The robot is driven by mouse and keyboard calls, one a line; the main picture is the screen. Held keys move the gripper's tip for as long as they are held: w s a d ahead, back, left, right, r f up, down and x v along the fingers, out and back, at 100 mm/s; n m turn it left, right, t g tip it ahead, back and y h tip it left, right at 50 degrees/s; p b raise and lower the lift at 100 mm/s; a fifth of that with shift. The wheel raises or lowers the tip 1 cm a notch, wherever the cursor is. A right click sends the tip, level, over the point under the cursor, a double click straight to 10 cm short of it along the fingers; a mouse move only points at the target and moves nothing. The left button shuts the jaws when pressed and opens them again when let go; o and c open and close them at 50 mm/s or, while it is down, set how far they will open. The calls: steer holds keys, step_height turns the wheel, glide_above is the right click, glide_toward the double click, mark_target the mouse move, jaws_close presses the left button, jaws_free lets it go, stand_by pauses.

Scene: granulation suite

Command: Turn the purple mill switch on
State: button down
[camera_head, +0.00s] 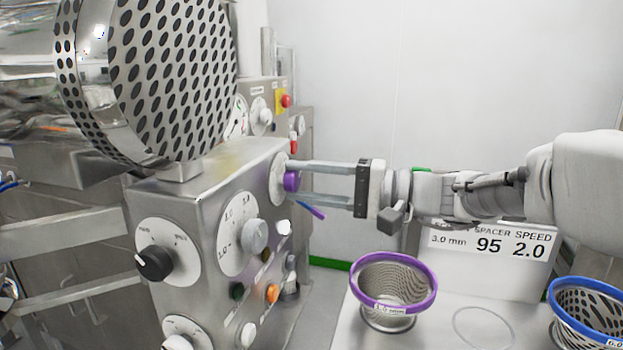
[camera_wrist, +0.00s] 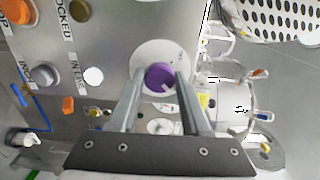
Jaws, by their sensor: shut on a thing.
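The purple mill switch (camera_head: 291,181) is a round knob on a pale dial plate on the side face of the steel machine cabinet. It also shows in the wrist view (camera_wrist: 160,76), with a small light mark on its face near the lower edge. My gripper (camera_head: 294,182) reaches in from the right with one finger above and one below the knob. In the wrist view the two fingers lie left and right of the knob, shut on it. The dial's printed marks are too small to read.
The steel cabinet (camera_head: 170,205) carries a black knob (camera_head: 155,263), a grey knob (camera_head: 254,236) and coloured buttons. A perforated drum (camera_head: 175,75) overhangs it. A purple-rimmed basket (camera_head: 394,262) and a blue-rimmed basket (camera_head: 590,300) stand below my arm, before a white sign (camera_head: 489,241).

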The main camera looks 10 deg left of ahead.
stand_by(0.3)
steer(key=shift+c, duration=1.8)
jaws_free()
steer(key=s+d, duration=0.1)
steer(key=d, duration=1.6)
steer(key=shift+s+d, duration=0.15)
steer(key=shift+d, duration=0.05)
